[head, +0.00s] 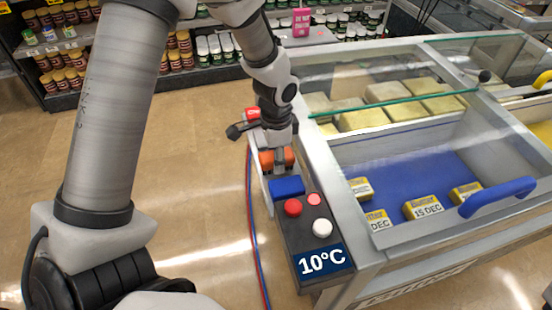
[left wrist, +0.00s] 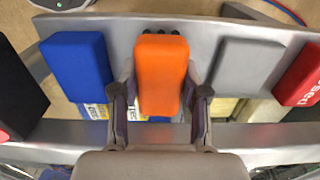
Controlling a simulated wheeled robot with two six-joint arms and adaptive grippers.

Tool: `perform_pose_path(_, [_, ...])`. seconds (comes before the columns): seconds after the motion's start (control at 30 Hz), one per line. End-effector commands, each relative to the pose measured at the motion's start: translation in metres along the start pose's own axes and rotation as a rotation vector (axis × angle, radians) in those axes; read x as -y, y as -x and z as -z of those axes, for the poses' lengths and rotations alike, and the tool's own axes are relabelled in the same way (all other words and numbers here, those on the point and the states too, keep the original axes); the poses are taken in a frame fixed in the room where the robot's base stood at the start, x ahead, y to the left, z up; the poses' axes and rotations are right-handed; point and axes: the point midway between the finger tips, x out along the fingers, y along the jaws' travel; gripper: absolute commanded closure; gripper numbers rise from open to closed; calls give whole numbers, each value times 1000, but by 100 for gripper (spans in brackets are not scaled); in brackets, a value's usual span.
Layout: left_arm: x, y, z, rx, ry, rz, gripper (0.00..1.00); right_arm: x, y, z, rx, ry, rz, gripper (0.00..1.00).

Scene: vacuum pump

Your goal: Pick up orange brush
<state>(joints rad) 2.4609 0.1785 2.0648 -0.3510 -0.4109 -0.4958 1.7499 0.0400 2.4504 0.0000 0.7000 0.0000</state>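The orange brush (left wrist: 161,72) is a block-like piece in a rack on the side of the freezer; it fills the middle of the left wrist view. My left gripper (left wrist: 160,104) has a finger on each side of it, with narrow gaps between the fingers and the block, so it looks open around the brush. In the head view my left gripper (head: 277,160) reaches down from above, and parts of the orange brush (head: 266,161) show beside its fingers. The lower part of the brush is hidden. My right gripper is not in view.
In the same rack are a blue block (left wrist: 76,62), a grey block (left wrist: 245,66) and a red block (left wrist: 301,76). A control panel (head: 318,232) with buttons and a 10°C display is close in front. The glass-lidded freezer (head: 500,127) stands right; stocked shelves are behind.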

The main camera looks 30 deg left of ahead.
Motion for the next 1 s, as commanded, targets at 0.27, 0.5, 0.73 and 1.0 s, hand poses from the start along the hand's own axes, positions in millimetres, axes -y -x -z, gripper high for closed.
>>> perform_pose_path(0.27, [0, 0, 0, 0, 0, 0, 90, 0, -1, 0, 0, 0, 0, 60])
perform_pose_path(0.5, [1, 40, 1, -5, 0, 5, 90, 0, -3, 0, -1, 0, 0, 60])
perform_pose_path(0.73, [1, 90, 1, -3, 0, 3, 90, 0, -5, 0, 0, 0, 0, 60])
perform_pose_path(1.0, [0, 100, 0, 1, 0, 0, 90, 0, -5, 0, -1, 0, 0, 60])
